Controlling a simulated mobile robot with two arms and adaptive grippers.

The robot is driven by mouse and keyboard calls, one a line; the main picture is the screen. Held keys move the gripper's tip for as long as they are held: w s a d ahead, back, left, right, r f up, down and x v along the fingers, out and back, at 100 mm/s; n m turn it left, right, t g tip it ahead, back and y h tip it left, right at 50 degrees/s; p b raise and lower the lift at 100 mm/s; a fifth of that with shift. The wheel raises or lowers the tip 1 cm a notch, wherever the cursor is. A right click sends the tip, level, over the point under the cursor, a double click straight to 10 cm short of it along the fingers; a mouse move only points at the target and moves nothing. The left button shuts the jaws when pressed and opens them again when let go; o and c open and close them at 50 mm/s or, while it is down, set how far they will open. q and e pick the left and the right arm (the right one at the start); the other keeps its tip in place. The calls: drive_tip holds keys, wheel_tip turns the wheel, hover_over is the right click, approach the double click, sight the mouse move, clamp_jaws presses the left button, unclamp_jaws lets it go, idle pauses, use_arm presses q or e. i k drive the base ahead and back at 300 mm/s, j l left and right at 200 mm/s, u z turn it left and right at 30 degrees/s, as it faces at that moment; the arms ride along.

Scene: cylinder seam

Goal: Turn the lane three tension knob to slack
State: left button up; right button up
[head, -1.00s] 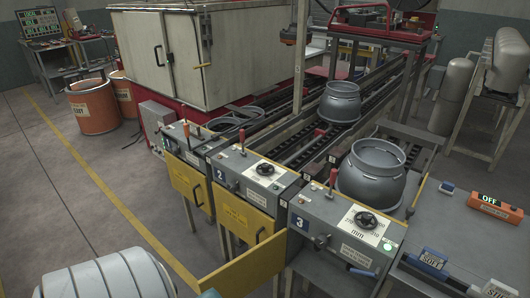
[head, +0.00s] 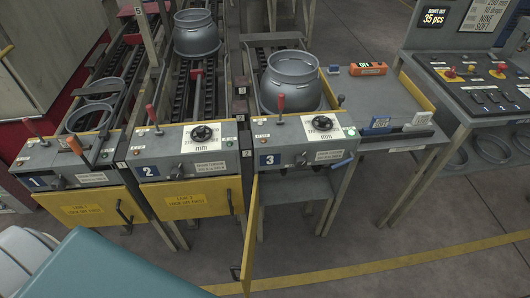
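The lane three box (head: 290,143) stands in the middle of the head view, with a blue "3" plate on its front. A small dark knob (head: 301,160) sits on that front, left of a white label (head: 329,156) whose text is too small to read surely. I cannot tell which way the knob points. A black handwheel (head: 322,122) sits on a white scale plate on top. A red-handled lever (head: 281,104) stands at the back left of the top, and a blue handle (head: 342,163) sticks out at the right front. Neither gripper is in view.
Lane three's yellow door (head: 248,240) hangs open toward me; lane two's yellow door (head: 198,199) is shut. A grey metal vessel (head: 291,80) stands behind the lane three box. A side table (head: 385,100) is at right. Floor is clear at lower right.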

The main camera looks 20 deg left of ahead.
sight(300, 161)
drive_tip(key=k+j, duration=0.15)
drive_tip(key=j, duration=0.25)
drive_tip(key=k+j, duration=0.2)
drive_tip(key=j, duration=0.2)
drive_tip(key=k+j, duration=0.15)
drive_tip(key=j, duration=0.25)
